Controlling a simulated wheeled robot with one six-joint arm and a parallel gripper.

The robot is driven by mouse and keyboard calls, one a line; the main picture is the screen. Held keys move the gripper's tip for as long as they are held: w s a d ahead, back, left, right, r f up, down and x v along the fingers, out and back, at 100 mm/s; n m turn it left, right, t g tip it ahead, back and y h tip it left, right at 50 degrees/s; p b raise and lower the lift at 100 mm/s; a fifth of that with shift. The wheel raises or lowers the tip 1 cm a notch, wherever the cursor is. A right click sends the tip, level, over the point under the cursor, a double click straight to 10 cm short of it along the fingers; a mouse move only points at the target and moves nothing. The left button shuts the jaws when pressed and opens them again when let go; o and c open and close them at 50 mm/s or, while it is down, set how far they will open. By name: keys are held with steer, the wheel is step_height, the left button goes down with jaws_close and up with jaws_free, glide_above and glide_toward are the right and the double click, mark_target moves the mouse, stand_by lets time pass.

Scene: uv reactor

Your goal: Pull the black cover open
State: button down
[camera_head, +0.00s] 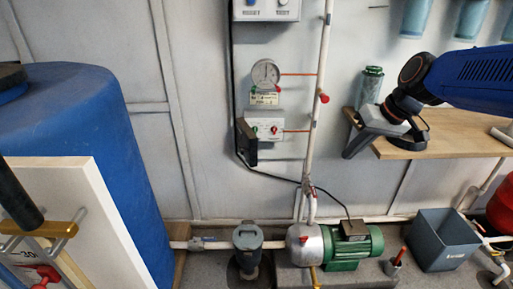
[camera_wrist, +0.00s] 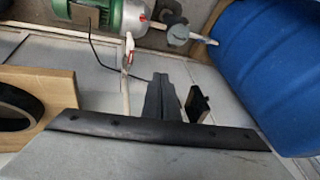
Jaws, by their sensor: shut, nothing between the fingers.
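The black cover (camera_head: 246,142) is a small dark plate on the left side of the white switch box (camera_head: 278,124) on the wall. It seems to stand out from the wall at an angle; its hinge is not clear. In the wrist view the black cover (camera_wrist: 198,103) shows just right of my fingers. My gripper (camera_head: 350,150) is well to the right of the cover in the head view, near the wooden shelf, pointing down and left. Its grey fingers (camera_wrist: 163,82) are together and empty, apart from the cover.
A round gauge (camera_head: 265,73) and a vertical white pipe (camera_head: 317,110) with a red handle are near the switch box. The wooden shelf (camera_head: 440,142) carries a green-capped jar (camera_head: 371,85). Below are a green pump (camera_head: 350,247) and a grey bin (camera_head: 443,240). A blue tank (camera_head: 100,130) stands left.

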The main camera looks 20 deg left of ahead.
steer(key=w+a+f+n+g+y, duration=0.1)
steer(key=w+a+n, duration=0.1)
steer(key=w+a, duration=0.75)
steer(key=n+g+y, duration=0.1)
steer(key=y, duration=0.1)
glide_toward(248, 156)
step_height(248, 156, down, 4)
steer(key=w+a, duration=0.2)
steer(key=shift+s+a, duration=0.4)
steer(key=shift+a, duration=0.2)
steer(key=shift+s+a, duration=0.1)
